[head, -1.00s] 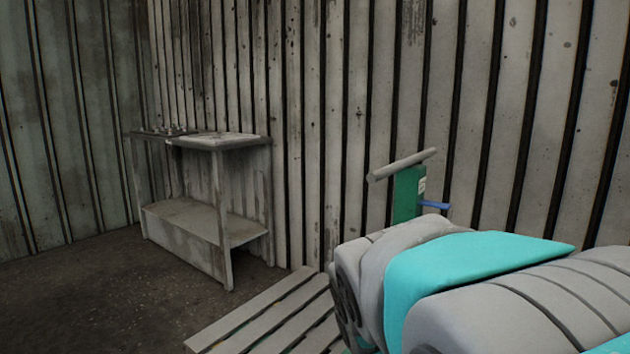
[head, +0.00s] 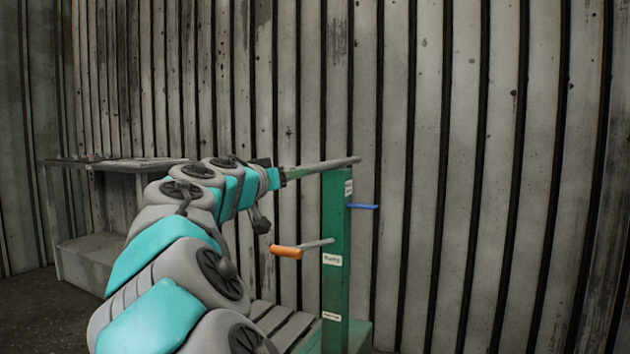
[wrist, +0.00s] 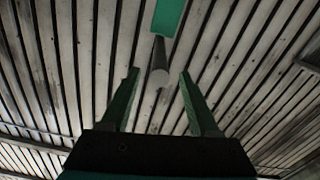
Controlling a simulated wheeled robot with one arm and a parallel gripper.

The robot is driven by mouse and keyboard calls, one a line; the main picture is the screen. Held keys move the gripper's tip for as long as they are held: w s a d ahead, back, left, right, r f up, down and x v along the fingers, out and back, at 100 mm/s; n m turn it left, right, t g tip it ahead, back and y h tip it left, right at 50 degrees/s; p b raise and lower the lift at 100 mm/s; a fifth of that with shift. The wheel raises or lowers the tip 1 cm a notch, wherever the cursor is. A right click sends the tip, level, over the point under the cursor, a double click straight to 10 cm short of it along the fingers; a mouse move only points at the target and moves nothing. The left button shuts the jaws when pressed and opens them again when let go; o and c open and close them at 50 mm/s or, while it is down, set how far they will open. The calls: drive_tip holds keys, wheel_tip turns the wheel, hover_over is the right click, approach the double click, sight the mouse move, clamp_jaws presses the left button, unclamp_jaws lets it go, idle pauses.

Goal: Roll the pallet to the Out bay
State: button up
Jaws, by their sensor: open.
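A green post (head: 336,230) with small white labels stands by the wall and carries a grey bar (head: 325,165) across its top. The slatted pallet (head: 275,318) shows low beside the post, partly hidden by my arm. My gripper (head: 282,176) is at the bar's left end. In the wrist view, my gripper (wrist: 158,74) is open, and the bar's round end (wrist: 159,78) appears between the two green fingertips. I cannot tell how deep the bar sits between them. An Out bay cannot be made out in these views.
A lever with an orange grip (head: 287,252) and a blue lever (head: 362,206) stick out from the post. A worn grey bench (head: 92,255) stands at the left behind my arm. The corrugated wall (head: 450,150) is close behind everything.

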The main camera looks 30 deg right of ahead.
drive_tip(key=shift+x, duration=3.9)
clamp_jaws()
